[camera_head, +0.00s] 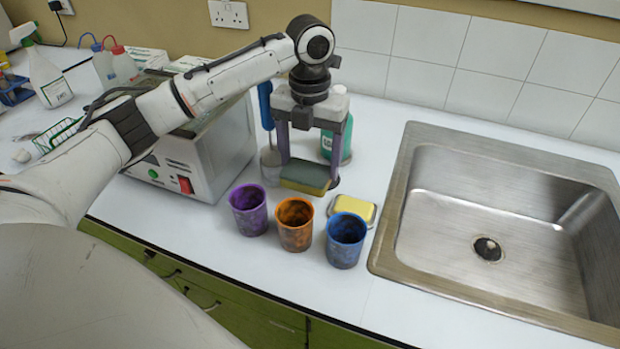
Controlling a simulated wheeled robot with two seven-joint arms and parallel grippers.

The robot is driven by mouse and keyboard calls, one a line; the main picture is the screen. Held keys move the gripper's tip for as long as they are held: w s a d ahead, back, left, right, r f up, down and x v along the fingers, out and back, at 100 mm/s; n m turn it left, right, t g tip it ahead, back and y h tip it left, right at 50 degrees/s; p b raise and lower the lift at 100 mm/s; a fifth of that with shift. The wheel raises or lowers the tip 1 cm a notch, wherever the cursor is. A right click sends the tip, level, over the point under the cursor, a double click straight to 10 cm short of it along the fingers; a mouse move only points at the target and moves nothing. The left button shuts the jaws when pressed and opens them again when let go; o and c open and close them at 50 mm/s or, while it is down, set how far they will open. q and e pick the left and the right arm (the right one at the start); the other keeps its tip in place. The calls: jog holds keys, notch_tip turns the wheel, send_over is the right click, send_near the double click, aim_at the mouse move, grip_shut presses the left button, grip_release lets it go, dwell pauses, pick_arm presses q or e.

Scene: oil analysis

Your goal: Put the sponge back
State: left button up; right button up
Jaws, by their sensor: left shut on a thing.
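My left gripper (308,168) points down behind the row of cups, with its two purple-grey fingers on either side of the sponge (304,178). The sponge has a dark green top and a yellow lower part. The gripper is shut on it. I cannot tell whether the sponge touches the counter or hangs just above it. A small yellow block in a pale dish (353,208) lies to the right of the sponge, partly behind the blue cup. My right gripper is not in view.
Purple (249,210), orange (295,225) and blue (346,241) cups stand in front of the sponge. A green bottle (345,143) is close behind the gripper. A white instrument (190,160) stands left, a steel sink (405,190) right. Counter near the tiled wall is clear.

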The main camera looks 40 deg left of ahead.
aim_at(310, 182)
pick_arm(q)
jog(key=shift+f, duration=2.85)
jog(key=shift+f, duration=0.2)
jog(key=o, duration=0.7)
jog(key=shift+f, duration=0.15)
notch_tip(310, 182, up, 13)
jog(key=shift+f, duration=0.1)
